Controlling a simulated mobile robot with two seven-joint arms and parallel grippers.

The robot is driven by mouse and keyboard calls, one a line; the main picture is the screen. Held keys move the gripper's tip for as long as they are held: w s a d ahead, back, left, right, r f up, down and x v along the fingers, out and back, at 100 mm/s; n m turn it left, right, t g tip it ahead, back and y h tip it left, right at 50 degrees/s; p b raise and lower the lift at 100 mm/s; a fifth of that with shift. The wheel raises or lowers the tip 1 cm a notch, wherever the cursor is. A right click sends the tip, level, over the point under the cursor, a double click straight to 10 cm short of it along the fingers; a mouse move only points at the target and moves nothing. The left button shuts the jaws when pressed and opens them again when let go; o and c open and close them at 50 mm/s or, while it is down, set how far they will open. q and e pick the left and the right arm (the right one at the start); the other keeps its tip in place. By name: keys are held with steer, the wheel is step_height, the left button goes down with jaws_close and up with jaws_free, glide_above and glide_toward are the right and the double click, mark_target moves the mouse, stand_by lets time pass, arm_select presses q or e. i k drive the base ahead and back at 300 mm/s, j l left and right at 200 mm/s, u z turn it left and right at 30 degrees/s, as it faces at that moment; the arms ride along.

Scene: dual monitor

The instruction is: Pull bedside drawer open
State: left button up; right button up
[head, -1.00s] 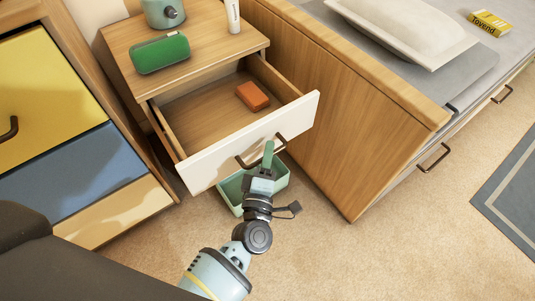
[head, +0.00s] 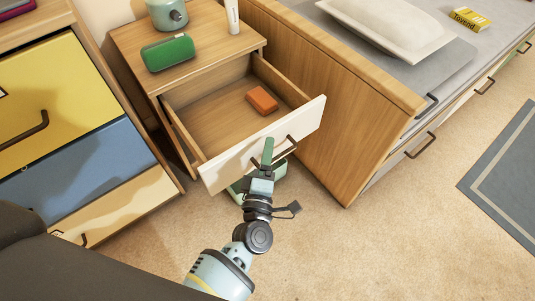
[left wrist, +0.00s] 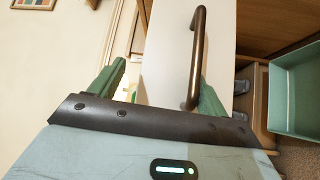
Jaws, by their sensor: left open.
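The bedside drawer (head: 212,178) is pulled well out of the wooden nightstand (head: 128,40). Its white front carries a dark bar handle (head: 291,143). My left gripper (head: 267,152) is at the handle, its green fingers open. In the left wrist view, the handle (left wrist: 198,50) lies between the gripper's fingers (left wrist: 155,88), close to the right finger. I cannot tell whether they touch. An orange block (head: 262,100) lies inside the drawer. My right gripper is out of view.
A green case (head: 167,53), a teal pot (head: 167,14) and a white bottle (head: 232,17) stand on the nightstand. A light green bin (head: 276,179) sits on the floor under the drawer front. The bed's wooden end panel (head: 335,120) is close on the right.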

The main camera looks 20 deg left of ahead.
mark_target(211, 111)
steer(key=k, duration=0.25)
steer(key=i+l+u, duration=0.15)
steer(key=l+u, duration=0.15)
steer(key=l, duration=0.45)
steer(key=l+u, duration=0.3)
steer(key=l, duration=0.45)
steer(key=i, duration=0.05)
